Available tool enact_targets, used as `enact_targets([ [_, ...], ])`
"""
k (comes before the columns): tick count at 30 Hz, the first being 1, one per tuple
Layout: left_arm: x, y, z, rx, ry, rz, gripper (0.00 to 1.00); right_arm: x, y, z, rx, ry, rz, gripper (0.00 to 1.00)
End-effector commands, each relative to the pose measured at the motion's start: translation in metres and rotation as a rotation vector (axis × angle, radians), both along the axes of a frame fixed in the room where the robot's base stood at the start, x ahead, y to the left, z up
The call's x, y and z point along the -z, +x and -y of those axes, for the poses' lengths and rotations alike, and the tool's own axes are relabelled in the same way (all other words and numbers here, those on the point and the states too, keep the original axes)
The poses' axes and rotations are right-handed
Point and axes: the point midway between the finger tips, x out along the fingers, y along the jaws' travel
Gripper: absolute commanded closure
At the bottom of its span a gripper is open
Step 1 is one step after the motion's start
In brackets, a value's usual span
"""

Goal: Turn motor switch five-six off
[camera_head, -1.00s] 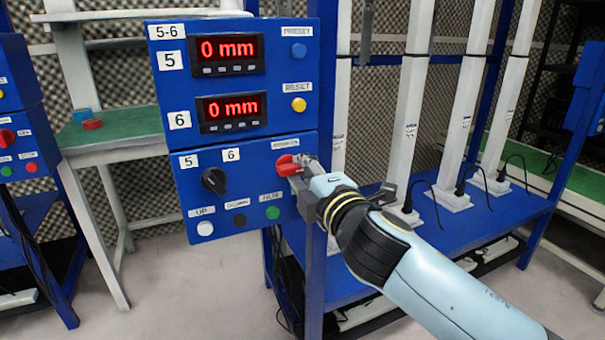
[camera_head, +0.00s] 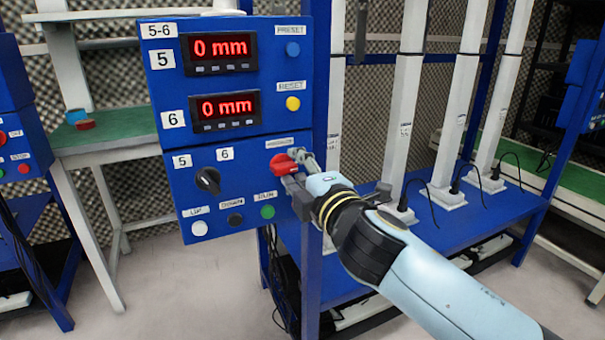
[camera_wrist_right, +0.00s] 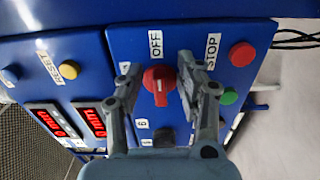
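The motor 5-6 switch is a red rotary knob (camera_head: 281,164) at the upper right of the lower blue panel (camera_head: 235,212). My right gripper (camera_head: 296,168) is at this knob, coming from the right. In the right wrist view the knob (camera_wrist_right: 158,86) lies between the two fingers of my right gripper (camera_wrist_right: 158,78), with small gaps beside it. The fingers look open around it. A white mark on the knob runs up and down in that view, and the OFF label (camera_wrist_right: 155,44) is above it. My left gripper is not in view.
A black selector knob (camera_head: 208,180) and the UP, DOWN and RUN buttons are close by on the panel. In the wrist view a red button (camera_wrist_right: 242,54) is near the right finger. Both displays (camera_head: 226,107) read 0 mm. A blue rack stands at right.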

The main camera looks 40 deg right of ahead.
Motion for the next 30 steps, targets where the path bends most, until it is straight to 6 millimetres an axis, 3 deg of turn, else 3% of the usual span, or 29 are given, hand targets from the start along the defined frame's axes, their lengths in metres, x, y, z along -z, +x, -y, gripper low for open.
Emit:
enact_targets([
  [5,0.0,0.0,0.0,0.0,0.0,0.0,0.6,0.001,-0.021,-0.005,0.0,0.001,-0.004,0.63],
  [16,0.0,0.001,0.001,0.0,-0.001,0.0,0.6,0.001,-0.099,-0.024,0.001,0.001,-0.005,0.63],
  [22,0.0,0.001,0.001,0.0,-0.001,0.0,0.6,0.001,-0.114,-0.027,0.001,0.0,-0.002,0.63],
  [30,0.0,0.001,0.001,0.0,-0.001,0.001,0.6,0.0,-0.116,-0.028,0.0,0.001,-0.001,0.63],
])
